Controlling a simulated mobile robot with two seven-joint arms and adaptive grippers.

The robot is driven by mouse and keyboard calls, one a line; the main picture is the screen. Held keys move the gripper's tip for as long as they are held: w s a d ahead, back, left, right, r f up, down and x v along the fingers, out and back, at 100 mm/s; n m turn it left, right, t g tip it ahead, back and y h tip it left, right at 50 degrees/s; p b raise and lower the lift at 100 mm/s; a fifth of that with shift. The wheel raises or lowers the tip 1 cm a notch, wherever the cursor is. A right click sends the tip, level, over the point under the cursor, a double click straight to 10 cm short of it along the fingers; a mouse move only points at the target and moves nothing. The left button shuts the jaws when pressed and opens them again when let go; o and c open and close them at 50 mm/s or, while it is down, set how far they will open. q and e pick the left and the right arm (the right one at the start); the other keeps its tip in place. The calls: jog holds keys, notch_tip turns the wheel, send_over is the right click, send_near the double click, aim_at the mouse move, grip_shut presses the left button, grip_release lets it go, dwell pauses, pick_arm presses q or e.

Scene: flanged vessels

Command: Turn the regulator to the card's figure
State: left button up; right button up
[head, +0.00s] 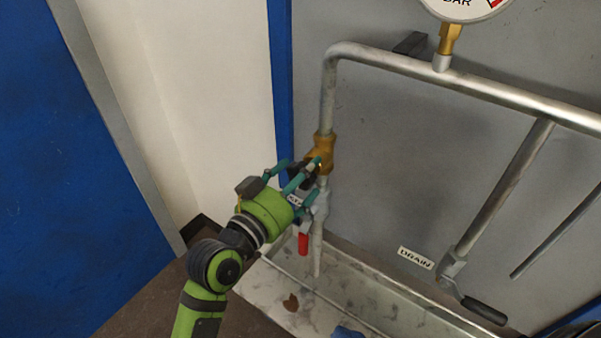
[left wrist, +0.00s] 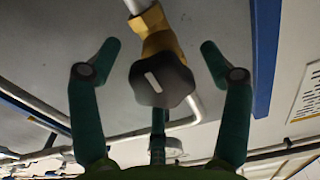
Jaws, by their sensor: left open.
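The regulator has a dark lobed knob with a white mark (left wrist: 160,80) on a brass body (head: 321,150), set in a steel pipe. My left gripper (head: 304,174) is at the regulator, coming from the left. In the head view the gripper hides most of the knob. A gauge (head: 465,6) marked BAR is cut off at the top edge; its needle is out of view. A white printed sheet (left wrist: 306,94) shows in the wrist view, its text unreadable.
A red handle (head: 303,243) hangs on the pipe below the regulator. A trough (head: 395,318) lies under the pipes. A DRAIN label (head: 416,258) is beside a black lever (head: 484,310). A blue panel (head: 80,150) stands at the left.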

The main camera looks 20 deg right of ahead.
pick_arm(q)
jog(key=c, duration=1)
jog(key=shift+c, duration=0.9)
jog(key=shift+n+p, duration=0.45)
jog(key=shift+n, duration=0.05)
jog(key=shift+f, duration=0.2)
pick_arm(e)
jog(key=shift+s+d+r, duration=0.1)
jog(key=shift+s+r, duration=0.2)
jog(key=shift+s, duration=0.45)
pick_arm(q)
jog(key=o, duration=1.2)
pick_arm(e)
jog(key=shift+w, duration=0.2)
pick_arm(q)
jog(key=shift+r, duration=0.1)
pick_arm(e)
jog(key=shift+w, duration=0.1)
